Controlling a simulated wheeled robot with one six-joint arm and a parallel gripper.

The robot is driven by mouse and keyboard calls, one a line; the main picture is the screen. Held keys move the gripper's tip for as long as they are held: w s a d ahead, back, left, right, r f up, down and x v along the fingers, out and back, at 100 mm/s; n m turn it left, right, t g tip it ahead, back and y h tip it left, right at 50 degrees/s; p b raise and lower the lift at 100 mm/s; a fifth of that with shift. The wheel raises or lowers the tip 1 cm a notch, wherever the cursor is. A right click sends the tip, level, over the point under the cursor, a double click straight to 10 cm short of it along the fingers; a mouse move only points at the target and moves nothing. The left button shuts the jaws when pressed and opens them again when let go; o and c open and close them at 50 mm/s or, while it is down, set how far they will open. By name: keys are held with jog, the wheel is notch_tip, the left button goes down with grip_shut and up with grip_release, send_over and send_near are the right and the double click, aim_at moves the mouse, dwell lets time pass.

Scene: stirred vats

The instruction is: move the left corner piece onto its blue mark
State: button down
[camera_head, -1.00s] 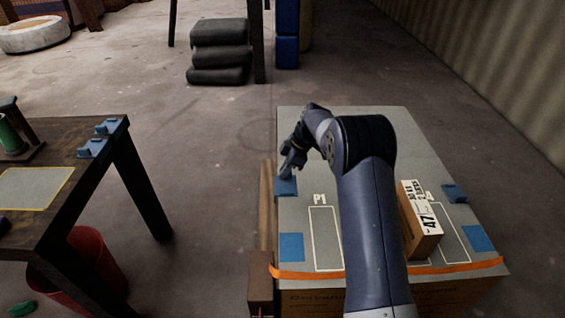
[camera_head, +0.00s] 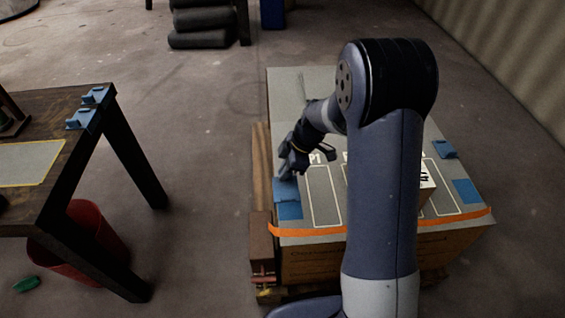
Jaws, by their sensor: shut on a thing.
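The left corner piece (camera_head: 284,187) is a small blue piece at the left edge of the large carton's grey top (camera_head: 290,85). My gripper (camera_head: 289,170) is shut on it, reaching in from the right and above. The left blue mark (camera_head: 290,211) is a flat blue square just nearer to me, close to the orange strap. The piece's near edge looks at or slightly over the mark's far edge; I cannot tell if it touches the top.
A right corner piece (camera_head: 445,149) sits on the carton beyond a right blue mark (camera_head: 466,192). My arm mostly hides a small labelled box (camera_head: 427,182). An orange strap (camera_head: 300,231) crosses the near edge. A dark table (camera_head: 45,120) with blue pieces (camera_head: 84,119) stands left.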

jog(key=shift+f+b, duration=1.2)
jog(key=shift+f, duration=1.3)
notch_tip(320, 180, down, 4)
jog(key=b, duration=0.4)
jog(key=shift+r, duration=0.2)
jog(key=c, duration=1.4)
grip_release()
jog(key=shift+r, duration=0.1)
jog(key=p+v, duration=0.2)
jog(key=v, duration=0.8)
jog(key=shift+d+r, duration=0.2)
jog(key=shift+r, duration=0.1)
